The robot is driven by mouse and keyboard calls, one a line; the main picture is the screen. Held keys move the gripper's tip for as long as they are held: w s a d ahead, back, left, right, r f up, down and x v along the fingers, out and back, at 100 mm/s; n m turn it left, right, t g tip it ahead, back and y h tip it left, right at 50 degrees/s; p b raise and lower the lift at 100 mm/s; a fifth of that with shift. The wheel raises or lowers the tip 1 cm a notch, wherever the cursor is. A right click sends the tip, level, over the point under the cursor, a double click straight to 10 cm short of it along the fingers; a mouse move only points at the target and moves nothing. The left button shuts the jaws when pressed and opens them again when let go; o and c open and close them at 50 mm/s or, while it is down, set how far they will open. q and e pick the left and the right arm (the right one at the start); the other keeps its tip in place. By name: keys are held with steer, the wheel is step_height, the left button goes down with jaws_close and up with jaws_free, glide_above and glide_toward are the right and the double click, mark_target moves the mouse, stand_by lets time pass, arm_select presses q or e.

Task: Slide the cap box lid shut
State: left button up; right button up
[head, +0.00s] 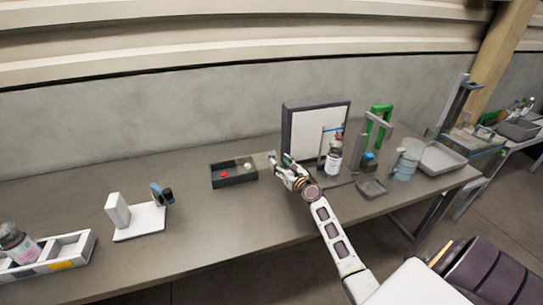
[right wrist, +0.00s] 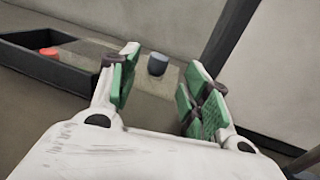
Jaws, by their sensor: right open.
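The dark cap box (head: 236,181) stands on the bench left of my right gripper. Its inside shows from above, with a red cap (head: 224,174) and a pale cap (head: 248,165). The clear lid (head: 263,160) sticks out past the box's right end; it also shows in the right wrist view (right wrist: 150,85), with a dark round knob (right wrist: 157,65) on it. My right gripper (head: 275,162) is open at the lid, green-padded fingers (right wrist: 158,88) on either side of the knob in that view. I cannot tell whether they touch it. My left gripper is out of view.
A framed white panel (head: 303,131) and a bottle (head: 334,155) on a stand are close to my right gripper. A green-handled press (head: 378,128) and a grey tray (head: 442,158) are farther right. A white stand (head: 140,222) is left; bare bench lies before the box.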

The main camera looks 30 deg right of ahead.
mark_target(273, 156)
steer(key=shift+w+b, duration=0.3)
steer(key=shift+w, duration=1.85)
steer(key=shift+w+d, duration=0.1)
steer(key=shift+w, duration=1.3)
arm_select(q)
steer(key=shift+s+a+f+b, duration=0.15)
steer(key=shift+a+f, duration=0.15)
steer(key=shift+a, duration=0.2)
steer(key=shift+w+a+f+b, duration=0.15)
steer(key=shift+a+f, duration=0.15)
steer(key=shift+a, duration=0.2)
arm_select(e)
steer(key=shift+w, duration=0.3)
